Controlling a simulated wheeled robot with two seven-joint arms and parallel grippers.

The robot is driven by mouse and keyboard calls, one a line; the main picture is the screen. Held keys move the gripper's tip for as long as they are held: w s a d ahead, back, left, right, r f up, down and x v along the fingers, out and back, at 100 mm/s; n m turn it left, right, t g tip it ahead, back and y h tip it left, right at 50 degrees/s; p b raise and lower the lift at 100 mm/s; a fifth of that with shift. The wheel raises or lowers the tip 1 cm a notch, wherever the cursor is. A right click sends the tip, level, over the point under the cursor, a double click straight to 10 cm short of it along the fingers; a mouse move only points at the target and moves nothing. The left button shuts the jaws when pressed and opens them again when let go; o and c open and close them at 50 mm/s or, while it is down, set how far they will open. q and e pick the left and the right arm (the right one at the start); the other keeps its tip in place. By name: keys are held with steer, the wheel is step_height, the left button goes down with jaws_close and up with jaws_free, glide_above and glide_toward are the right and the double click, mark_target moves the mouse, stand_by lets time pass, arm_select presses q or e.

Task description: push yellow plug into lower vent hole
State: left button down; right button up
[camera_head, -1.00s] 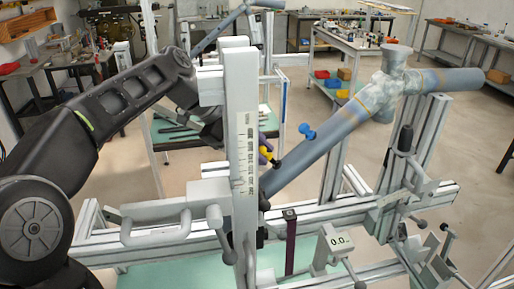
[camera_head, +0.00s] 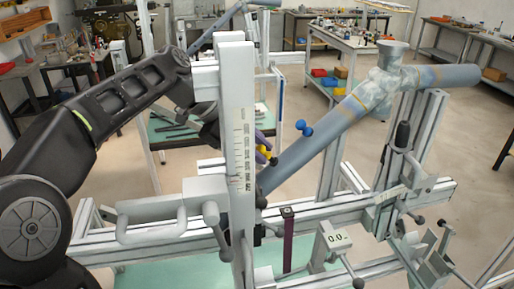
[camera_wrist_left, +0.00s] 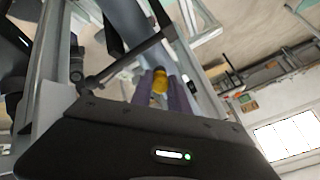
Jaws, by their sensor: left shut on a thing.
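The yellow plug (camera_head: 263,153) shows small beside the grey-blue frame tube (camera_head: 300,152), just right of the white upright post. It also shows in the left wrist view (camera_wrist_left: 160,82), held between two purple fingers. My left gripper (camera_head: 266,150) is shut on the plug; the post hides most of it in the head view. The gripper shows large in the left wrist view (camera_wrist_left: 162,92). A blue plug (camera_head: 304,128) sits on the upper side of the tube, farther up. The lower vent hole cannot be made out. My right gripper is not in view.
The white upright post with a scale (camera_head: 240,150) stands in front of my left gripper. A jig rail (camera_head: 340,207) with clamps runs across below the tube. Benches stand farther back.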

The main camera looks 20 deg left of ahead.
arm_select(q)
steer(key=shift+b+x, duration=0.65)
steer(key=shift+x, duration=0.35)
steer(key=c, duration=1.2)
jaws_free()
steer(key=shift+a+r, duration=0.1)
steer(key=shift+v, duration=1.15)
steer(key=p+v, duration=0.2)
steer(key=v, duration=0.2)
steer(key=shift+r+p, duration=0.3)
steer(key=shift+p, duration=0.05)
steer(key=shift+s+a+r+p, duration=0.25)
steer(key=shift+s+a+p, duration=0.05)
steer(key=shift+p, duration=0.2)
steer(key=shift+f, duration=0.1)
